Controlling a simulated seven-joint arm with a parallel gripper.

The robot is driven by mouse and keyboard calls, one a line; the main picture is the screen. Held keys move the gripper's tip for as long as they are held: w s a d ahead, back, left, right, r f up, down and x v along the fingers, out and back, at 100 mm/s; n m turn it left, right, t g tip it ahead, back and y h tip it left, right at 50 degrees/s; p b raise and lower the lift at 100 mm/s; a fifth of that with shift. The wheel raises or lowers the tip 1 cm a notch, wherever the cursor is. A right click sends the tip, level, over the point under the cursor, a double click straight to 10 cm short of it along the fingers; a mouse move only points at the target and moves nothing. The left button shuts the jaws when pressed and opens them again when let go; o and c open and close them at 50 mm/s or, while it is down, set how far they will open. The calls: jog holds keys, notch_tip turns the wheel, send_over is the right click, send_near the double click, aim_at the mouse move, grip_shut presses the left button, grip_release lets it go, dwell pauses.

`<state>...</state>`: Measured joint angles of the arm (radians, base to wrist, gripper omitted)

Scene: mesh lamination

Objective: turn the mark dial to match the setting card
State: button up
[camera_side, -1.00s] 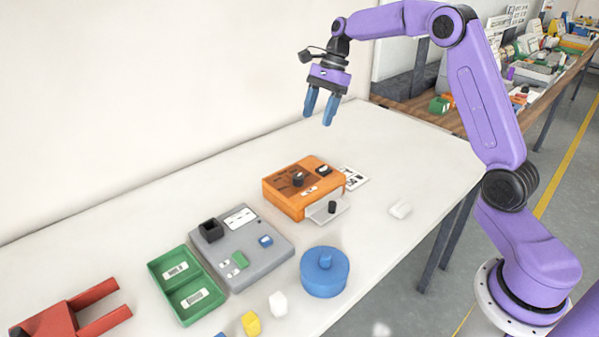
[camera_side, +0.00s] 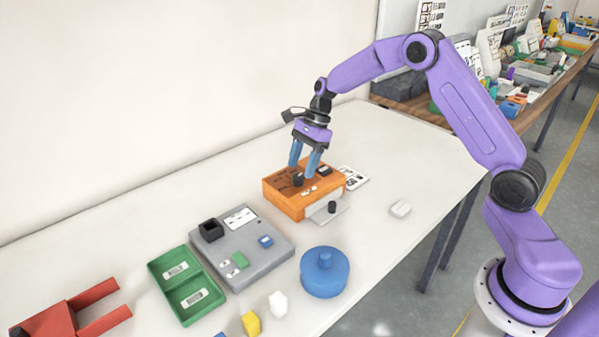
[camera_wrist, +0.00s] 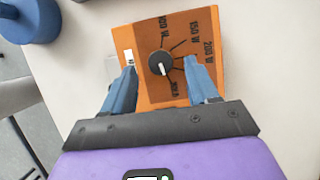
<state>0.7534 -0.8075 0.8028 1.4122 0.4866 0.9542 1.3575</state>
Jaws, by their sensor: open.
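The orange box (camera_side: 290,201) stands on the white table and carries the mark dial, a black knob (camera_wrist: 160,64) with a white pointer line. In the wrist view the pointer aims down and slightly right, and printed labels such as "150 W" and "200 W" fan out around the knob. My gripper (camera_side: 303,171) is open just above the box, its blue fingers on either side of the knob; they also show in the wrist view (camera_wrist: 161,86). I cannot tell whether they touch it. A white printed card (camera_side: 352,178) lies behind the box, too small to read.
A grey device (camera_side: 260,262), a green open case (camera_side: 170,288) and a blue round lidded pot (camera_side: 325,273) stand in front. A metal plate with a black knob (camera_side: 332,207) adjoins the box.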

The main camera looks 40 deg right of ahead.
aim_at(298, 180)
jog(key=shift+x, duration=1.45)
jog(key=c, duration=1)
jog(key=shift+c, duration=0.2)
